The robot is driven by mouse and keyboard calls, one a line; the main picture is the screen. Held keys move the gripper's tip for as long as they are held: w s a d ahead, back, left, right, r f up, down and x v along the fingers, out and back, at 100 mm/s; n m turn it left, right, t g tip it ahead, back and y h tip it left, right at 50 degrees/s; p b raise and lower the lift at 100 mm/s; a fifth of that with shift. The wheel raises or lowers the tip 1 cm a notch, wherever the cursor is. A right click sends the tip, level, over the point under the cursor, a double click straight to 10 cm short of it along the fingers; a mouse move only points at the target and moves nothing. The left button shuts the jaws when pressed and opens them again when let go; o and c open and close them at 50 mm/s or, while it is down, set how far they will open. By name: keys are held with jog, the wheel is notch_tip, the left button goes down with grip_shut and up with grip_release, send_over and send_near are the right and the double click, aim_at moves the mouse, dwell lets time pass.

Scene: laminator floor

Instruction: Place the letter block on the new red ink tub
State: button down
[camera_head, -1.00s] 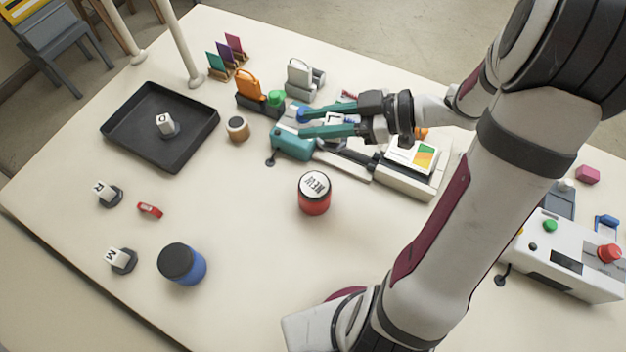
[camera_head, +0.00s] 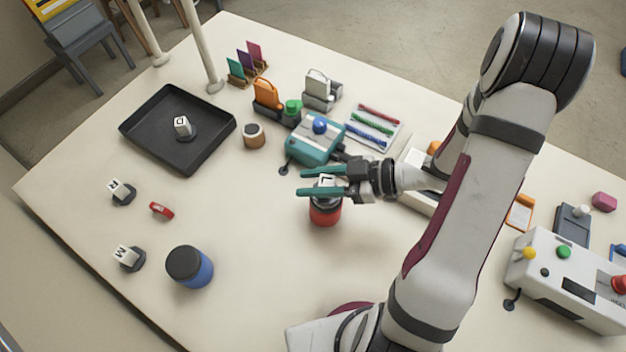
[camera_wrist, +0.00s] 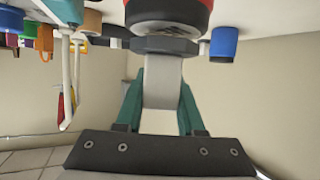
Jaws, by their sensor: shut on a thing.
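A white letter block marked L (camera_head: 326,181) on a dark base is between the teal fingers of my gripper (camera_head: 308,182), which is shut on it. The red tub (camera_wrist: 190,12) also shows there. The base is at or very close to the lid; I cannot tell whether they touch.
Blocks R (camera_head: 119,189) and M (camera_head: 127,257), a red clip (camera_head: 161,210) and a blue tub (camera_head: 190,267) are at left. A black tray (camera_head: 150,146) holds another block (camera_head: 183,127). A teal machine (camera_head: 315,142) stands behind, a control box (camera_head: 570,280) at right.

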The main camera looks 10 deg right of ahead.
jog(key=shift+f, duration=0.25)
jog(key=c, duration=0.5)
grip_release()
jog(key=shift+f, duration=0.1)
